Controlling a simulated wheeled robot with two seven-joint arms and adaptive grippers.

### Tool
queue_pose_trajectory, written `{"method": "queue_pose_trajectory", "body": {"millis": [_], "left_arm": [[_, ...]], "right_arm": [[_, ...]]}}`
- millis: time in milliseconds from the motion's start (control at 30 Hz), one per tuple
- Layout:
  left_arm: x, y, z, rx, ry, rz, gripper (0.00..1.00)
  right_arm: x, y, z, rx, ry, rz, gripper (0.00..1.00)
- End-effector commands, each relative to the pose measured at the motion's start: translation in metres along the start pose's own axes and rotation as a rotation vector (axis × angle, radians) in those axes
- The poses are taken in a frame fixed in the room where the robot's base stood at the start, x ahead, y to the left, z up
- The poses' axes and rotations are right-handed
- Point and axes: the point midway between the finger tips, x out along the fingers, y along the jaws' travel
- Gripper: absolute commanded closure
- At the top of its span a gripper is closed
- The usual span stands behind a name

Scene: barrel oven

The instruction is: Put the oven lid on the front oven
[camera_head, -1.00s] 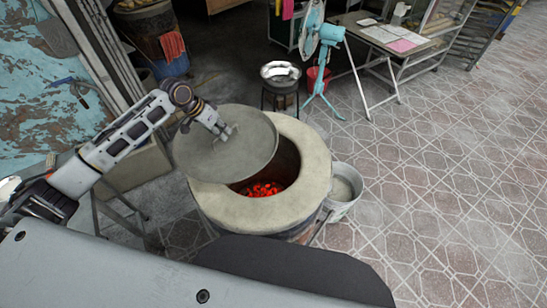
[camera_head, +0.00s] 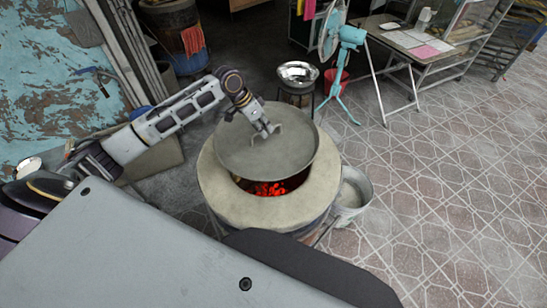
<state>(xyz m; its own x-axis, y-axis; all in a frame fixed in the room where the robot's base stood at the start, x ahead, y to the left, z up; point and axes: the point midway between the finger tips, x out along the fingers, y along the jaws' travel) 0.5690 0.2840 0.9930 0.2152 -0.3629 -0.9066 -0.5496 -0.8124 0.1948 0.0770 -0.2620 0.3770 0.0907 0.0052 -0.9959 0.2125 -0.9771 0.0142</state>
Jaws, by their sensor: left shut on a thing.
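The oven lid (camera_head: 285,152) is a round grey disc with a handle on top. My left gripper (camera_head: 266,132) is shut on the lid's handle, with the arm coming in from the left. The lid is over the front oven (camera_head: 250,208), a round barrel with a thick pale rim. It covers the back of the opening, and red glowing coals (camera_head: 266,188) show in the gap at the front. I cannot tell whether the lid touches the rim. My right gripper is not in view.
A bucket (camera_head: 352,192) stands against the oven's right side. A stool with a metal bowl (camera_head: 297,74) and a teal fan (camera_head: 345,38) stand behind. A table (camera_head: 420,42) is at the back right. The tiled floor on the right is clear.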

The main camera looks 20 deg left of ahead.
Motion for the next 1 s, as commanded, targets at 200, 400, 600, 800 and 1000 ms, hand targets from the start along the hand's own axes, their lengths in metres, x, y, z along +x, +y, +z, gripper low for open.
{"method": "queue_pose_trajectory", "body": {"millis": [200,400,600,800,1000], "left_arm": [[-0.0016,0.003,-0.0011,0.023,-0.002,0.01,1.0],[-0.0017,0.0045,-0.0007,0.045,-0.006,0.019,1.0],[-0.0017,0.0054,-0.0003,0.074,-0.012,0.03,1.0],[-0.0018,0.0056,0.0003,0.102,-0.019,0.043,1.0],[-0.0018,0.0055,0.0004,0.12,-0.023,0.05,1.0]], "right_arm": [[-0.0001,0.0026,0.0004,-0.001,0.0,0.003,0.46],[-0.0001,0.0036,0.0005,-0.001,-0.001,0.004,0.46],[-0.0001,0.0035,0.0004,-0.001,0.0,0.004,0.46],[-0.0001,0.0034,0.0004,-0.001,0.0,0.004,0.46],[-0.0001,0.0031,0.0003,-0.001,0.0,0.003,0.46]]}}
